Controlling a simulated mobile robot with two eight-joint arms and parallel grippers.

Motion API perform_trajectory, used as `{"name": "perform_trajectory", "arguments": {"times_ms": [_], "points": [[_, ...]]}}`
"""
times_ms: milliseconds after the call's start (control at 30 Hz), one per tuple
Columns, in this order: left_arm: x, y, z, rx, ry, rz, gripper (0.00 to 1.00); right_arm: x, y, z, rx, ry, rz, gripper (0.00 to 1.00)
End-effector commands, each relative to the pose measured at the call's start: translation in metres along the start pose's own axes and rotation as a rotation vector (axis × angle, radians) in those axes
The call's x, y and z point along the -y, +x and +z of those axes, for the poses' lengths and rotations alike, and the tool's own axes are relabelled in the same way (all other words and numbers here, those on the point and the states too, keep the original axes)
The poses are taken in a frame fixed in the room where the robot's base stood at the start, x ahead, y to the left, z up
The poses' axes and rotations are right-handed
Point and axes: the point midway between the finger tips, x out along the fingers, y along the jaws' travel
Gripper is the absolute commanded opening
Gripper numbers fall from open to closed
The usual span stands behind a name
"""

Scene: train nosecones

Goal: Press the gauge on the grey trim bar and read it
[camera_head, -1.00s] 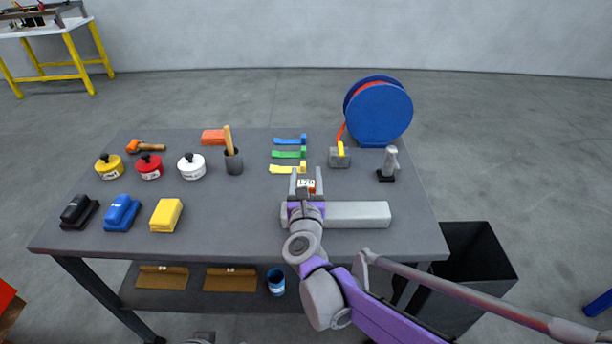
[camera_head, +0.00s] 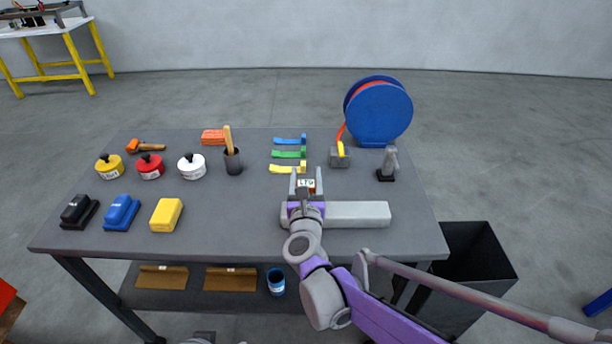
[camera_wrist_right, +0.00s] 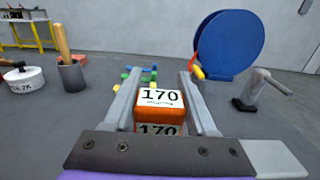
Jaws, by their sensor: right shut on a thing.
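The grey trim bar (camera_head: 358,214) lies on the right part of the table. My right gripper (camera_head: 305,180) is over the bar's left end and shut on the orange gauge (camera_head: 311,187). The right wrist view shows the gauge (camera_wrist_right: 160,112) between the two fingers (camera_wrist_right: 158,95). Its white label on top reads 170, and its near face also shows 170, partly cut off by the gripper body. I cannot tell whether the gauge touches the bar. My left gripper is not in view.
A blue reel (camera_head: 380,112) and a grey tool on a black base (camera_head: 388,164) stand at the right. Yellow, green and blue strips (camera_head: 289,154) lie beyond the gripper. Cans and coloured blocks fill the left. A black bin (camera_head: 480,262) stands right of the table.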

Motion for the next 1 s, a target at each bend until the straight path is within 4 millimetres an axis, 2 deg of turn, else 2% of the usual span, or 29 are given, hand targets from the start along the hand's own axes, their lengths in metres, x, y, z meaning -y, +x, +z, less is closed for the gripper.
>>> {"name": "perform_trajectory", "arguments": {"times_ms": [333,1000], "points": [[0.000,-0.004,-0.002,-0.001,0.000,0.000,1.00,0.000,-0.001,0.004,-0.002,0.002,0.002,0.00],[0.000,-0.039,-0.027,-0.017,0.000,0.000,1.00,0.000,0.000,0.059,0.000,0.001,0.001,0.00]]}}
